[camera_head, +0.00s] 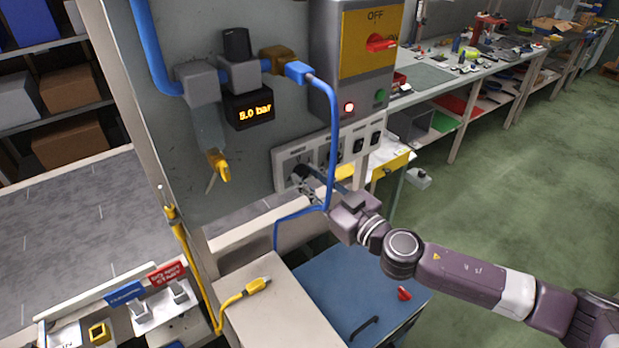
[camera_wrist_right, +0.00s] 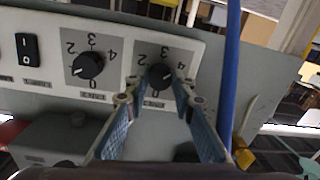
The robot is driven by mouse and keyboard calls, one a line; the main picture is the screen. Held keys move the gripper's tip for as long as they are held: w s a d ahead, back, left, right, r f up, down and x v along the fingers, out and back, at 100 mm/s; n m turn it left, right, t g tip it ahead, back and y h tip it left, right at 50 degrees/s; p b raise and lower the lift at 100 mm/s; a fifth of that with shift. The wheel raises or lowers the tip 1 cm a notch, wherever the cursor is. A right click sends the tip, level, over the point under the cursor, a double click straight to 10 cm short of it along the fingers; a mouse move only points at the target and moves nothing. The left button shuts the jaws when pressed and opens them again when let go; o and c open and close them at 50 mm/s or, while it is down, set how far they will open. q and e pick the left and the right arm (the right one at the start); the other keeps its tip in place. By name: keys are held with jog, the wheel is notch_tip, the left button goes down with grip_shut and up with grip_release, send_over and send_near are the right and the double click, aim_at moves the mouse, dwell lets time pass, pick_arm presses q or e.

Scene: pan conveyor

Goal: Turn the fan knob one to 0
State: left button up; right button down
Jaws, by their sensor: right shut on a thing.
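The control panel (camera_head: 283,157) is on the grey board, left of centre in the head view. Two black knobs with number dials show upside down in the wrist view. My right gripper (camera_head: 308,182) is at the panel's leftmost knob (camera_head: 299,171). In the wrist view, my right gripper (camera_wrist_right: 158,94) has its fingers on either side of that knob (camera_wrist_right: 160,76) and is shut on it. The fingers partly cover its dial, and its pointer cannot be read clearly. The other knob (camera_wrist_right: 88,65) is untouched. The small labels are too blurred to read. My left gripper is out of view.
A blue hose (camera_head: 333,120) hangs in front of the panel, close to my right gripper; it also shows in the wrist view (camera_wrist_right: 232,75). A rocker switch (camera_wrist_right: 28,48) is beside the knobs. A blue cabinet (camera_head: 345,290) stands below my arm.

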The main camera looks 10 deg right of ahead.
jog(key=n+p, duration=0.1)
jog(key=n, duration=0.4)
jog(key=shift+r+p, duration=0.15)
jog(key=shift+p, duration=0.15)
jog(key=n+p, duration=0.2)
jog(key=n, duration=0.4)
jog(key=shift+h, duration=0.4)
jog(key=n+p, duration=0.1)
jog(key=n, duration=0.4)
jog(key=shift+n+p, duration=0.3)
jog(key=shift+p, duration=0.05)
jog(key=n+p, duration=0.1)
jog(key=n, duration=0.4)
jog(key=shift+a+h, duration=0.1)
jog(key=shift+h, duration=0.3)
jog(key=n+p, duration=0.1)
jog(key=n, duration=0.4)
jog(key=shift+s, duration=0.1)
jog(key=n+p, duration=0.1)
jog(key=n, duration=0.5)
jog(key=shift+n+t, duration=0.3)
jog(key=shift+t, duration=0.1)
jog(key=n, duration=0.5)
jog(key=shift+n+p, duration=0.3)
jog(key=shift+p, duration=0.1)
jog(key=n, duration=0.5)
jog(key=shift+f+n+y+p, duration=0.25)
jog(key=shift+n+y+p, duration=0.05)
jog(key=shift+p, duration=0.1)
